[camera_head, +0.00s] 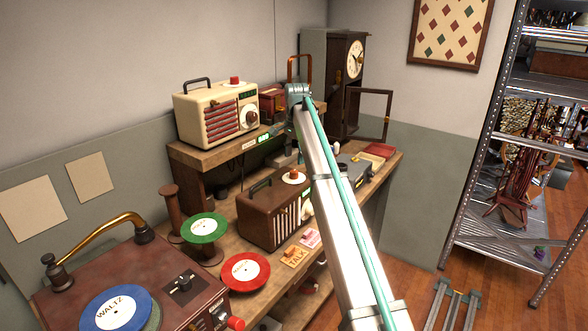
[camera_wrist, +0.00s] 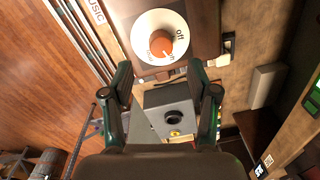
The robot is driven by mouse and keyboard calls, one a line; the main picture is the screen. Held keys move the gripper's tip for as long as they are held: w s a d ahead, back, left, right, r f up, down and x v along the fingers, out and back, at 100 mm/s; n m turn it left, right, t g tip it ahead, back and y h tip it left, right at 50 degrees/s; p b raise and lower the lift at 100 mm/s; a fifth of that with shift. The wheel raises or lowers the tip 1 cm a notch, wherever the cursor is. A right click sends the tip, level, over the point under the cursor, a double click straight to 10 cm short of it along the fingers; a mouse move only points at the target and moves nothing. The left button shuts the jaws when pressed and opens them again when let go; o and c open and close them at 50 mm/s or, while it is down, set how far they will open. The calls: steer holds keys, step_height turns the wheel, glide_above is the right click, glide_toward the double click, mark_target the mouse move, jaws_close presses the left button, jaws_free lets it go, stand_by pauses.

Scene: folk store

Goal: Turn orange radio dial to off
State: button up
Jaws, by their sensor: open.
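The orange dial (camera_head: 293,176) sits on a white disc on top of a brown radio (camera_head: 268,222) on the workbench. In the wrist view, the orange dial (camera_wrist: 160,43) is near the top centre, on its white disc (camera_wrist: 145,24). The word "off" shows at the disc's right, and other lettering near its lower edge is too small to read surely. My gripper (camera_wrist: 161,72) is open and empty, its fingertips just below the dial in the picture, one to each side. I see no contact. In the head view my gripper is hidden.
A cream radio (camera_head: 216,115) with a red knob stands on the raised shelf behind. A clock cabinet (camera_head: 340,60) is behind. A metal rack (camera_head: 490,240) stands at right.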

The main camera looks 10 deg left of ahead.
mark_target(294, 171)
step_height(294, 171, down, 6)
steer(key=shift+w+a+f+p, duration=0.15)
steer(key=shift+f+p, duration=0.1)
steer(key=shift+p, duration=0.45)
jaws_close()
